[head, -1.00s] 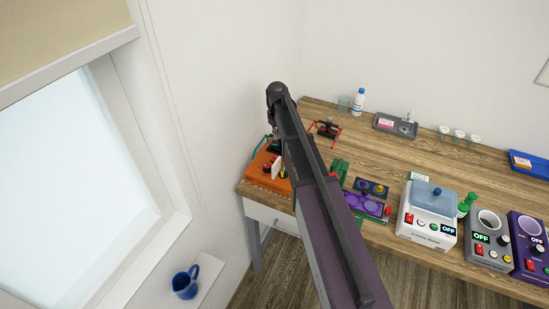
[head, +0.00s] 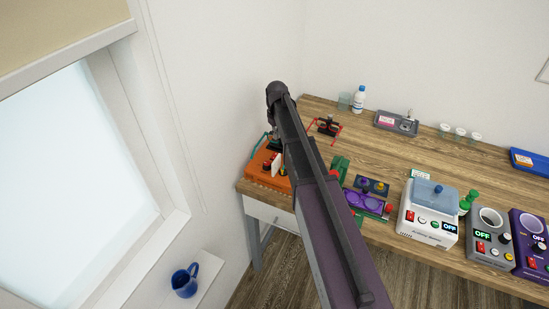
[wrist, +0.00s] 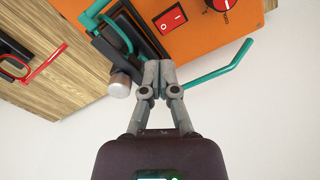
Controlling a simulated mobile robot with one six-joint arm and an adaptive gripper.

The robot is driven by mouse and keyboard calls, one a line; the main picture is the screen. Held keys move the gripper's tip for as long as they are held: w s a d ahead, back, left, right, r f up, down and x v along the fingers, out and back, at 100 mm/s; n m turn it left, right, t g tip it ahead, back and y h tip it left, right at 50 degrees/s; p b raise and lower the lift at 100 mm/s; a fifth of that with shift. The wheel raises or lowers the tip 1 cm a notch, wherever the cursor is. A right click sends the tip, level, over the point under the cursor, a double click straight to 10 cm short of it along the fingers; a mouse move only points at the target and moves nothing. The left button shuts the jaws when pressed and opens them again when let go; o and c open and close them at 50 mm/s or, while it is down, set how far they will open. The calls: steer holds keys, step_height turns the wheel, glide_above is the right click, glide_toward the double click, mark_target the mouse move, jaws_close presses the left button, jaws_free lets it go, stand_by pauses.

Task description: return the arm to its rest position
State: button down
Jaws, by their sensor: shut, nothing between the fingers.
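My gripper (wrist: 155,80) shows in the wrist view with its two grey fingers together and nothing between them. Just beyond the fingertips is an orange device (wrist: 215,35) with a red switch, a red knob and teal bent rods; I cannot tell whether the fingers touch it. In the head view my arm runs from the bottom up over the left end of the wooden bench (head: 425,145). The orange device (head: 268,183) is partly behind the arm there. My gripper is hidden in the head view.
A white device with a blue lid (head: 430,212), a grey device (head: 490,240) and a purple one (head: 530,243) line the bench front. A bottle (head: 359,99) and a grey tray (head: 396,123) stand at the back. A blue jug (head: 185,281) sits on the sill, left.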

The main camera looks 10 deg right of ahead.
mark_target(277, 153)
steer(key=shift+f+b, duration=2.4)
steer(key=shift+f, duration=0.25)
steer(key=shift+f+b, duration=1.4)
stand_by(1.0)
steer(key=shift+r, duration=0.15)
steer(key=shift+r+p, duration=3.4)
steer(key=shift+p, duration=0.15)
steer(key=s+m, duration=0.4)
steer(key=s, duration=2.3)
steer(key=shift+s+m, duration=0.35)
steer(key=shift+m, duration=0.05)
